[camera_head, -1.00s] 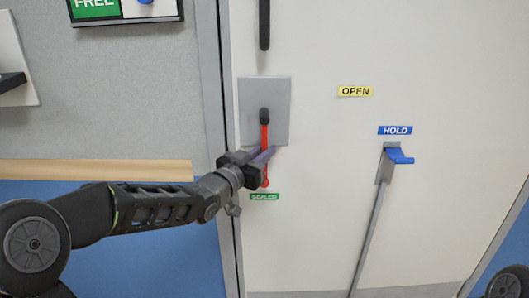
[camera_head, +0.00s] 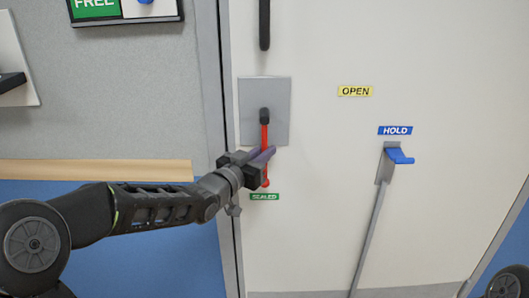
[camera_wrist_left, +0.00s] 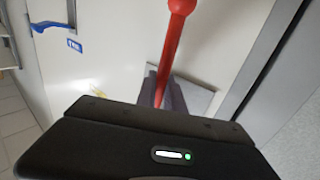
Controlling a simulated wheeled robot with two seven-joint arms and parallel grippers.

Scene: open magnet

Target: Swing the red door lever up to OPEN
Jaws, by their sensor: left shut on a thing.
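The red door lever (camera_head: 264,136) hangs straight down from a dark pivot on a grey plate (camera_head: 279,98) on the white door. Its lower end is by the green SEALED label (camera_head: 265,197). The yellow OPEN label (camera_head: 355,91) is to the upper right. My left gripper (camera_head: 264,156) is shut on the lever's lower part, just above its end knob. In the left wrist view the red lever (camera_wrist_left: 172,50) runs between the fingers, its knob beyond them. My right gripper is not in view.
A blue hook (camera_head: 400,156) on a grey bar stands under the blue HOLD label (camera_head: 395,130) on the door's right. A black vertical handle (camera_head: 264,24) is above the lever plate. The door face between lever and hook is clear.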

